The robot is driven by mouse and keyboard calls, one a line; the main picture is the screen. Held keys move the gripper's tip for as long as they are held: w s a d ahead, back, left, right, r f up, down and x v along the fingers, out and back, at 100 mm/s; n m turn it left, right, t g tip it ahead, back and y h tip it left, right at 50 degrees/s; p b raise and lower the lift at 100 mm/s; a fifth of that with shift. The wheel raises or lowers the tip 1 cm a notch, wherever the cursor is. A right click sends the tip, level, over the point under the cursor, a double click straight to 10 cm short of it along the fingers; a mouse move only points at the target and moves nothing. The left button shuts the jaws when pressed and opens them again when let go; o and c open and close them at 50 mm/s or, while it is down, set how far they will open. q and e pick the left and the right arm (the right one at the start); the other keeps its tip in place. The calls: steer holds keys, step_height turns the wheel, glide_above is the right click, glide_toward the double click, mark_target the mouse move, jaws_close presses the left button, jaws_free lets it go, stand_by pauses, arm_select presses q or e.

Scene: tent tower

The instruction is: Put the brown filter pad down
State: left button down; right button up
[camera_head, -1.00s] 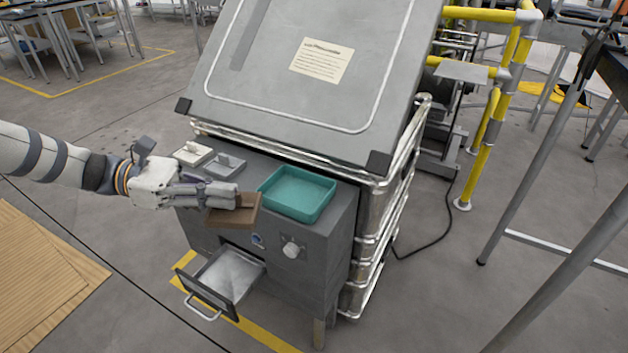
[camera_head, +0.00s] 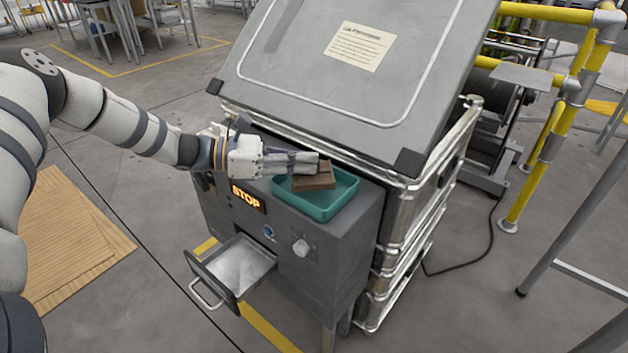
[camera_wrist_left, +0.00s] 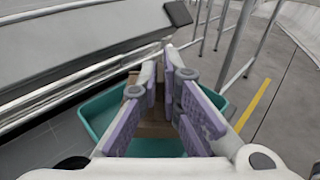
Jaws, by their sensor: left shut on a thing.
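The brown filter pad (camera_head: 314,180) is at my left gripper's fingertips, over the teal tray (camera_head: 345,199) on the grey machine's ledge. My left gripper (camera_head: 318,163) reaches in from the left and is shut on the pad. In the left wrist view the brown pad (camera_wrist_left: 154,130) shows between the purple-padded fingers (camera_wrist_left: 163,88), with the teal tray (camera_wrist_left: 97,112) around and beneath it. I cannot tell whether the pad touches the tray floor. My right gripper is not in view.
The machine's sloped grey lid (camera_head: 350,60) rises right behind the tray. A lit STOP sign (camera_head: 247,199) is on the front. Yellow railing (camera_head: 545,150) stands at the right.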

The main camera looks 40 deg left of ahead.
mark_target(306, 176)
arm_select(q)
steer(key=f, duration=0.1)
steer(key=f+b, duration=0.1)
steer(key=f, duration=0.2)
steer(key=shift+w+d, duration=0.2)
steer(key=shift+w, duration=0.15)
steer(key=shift+s+r, duration=0.1)
steer(key=shift+r, duration=0.05)
steer(key=c, duration=1.8)
jaws_free()
steer(key=shift+f, duration=0.2)
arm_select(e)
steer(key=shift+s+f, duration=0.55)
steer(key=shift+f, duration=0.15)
arm_select(q)
steer(key=shift+a, duration=0.1)
steer(key=v, duration=0.6)
steer(key=p+v, duration=0.1)
steer(key=v, duration=0.4)
steer(key=shift+s+a+r, duration=0.2)
steer(key=shift+a+r, duration=0.1)
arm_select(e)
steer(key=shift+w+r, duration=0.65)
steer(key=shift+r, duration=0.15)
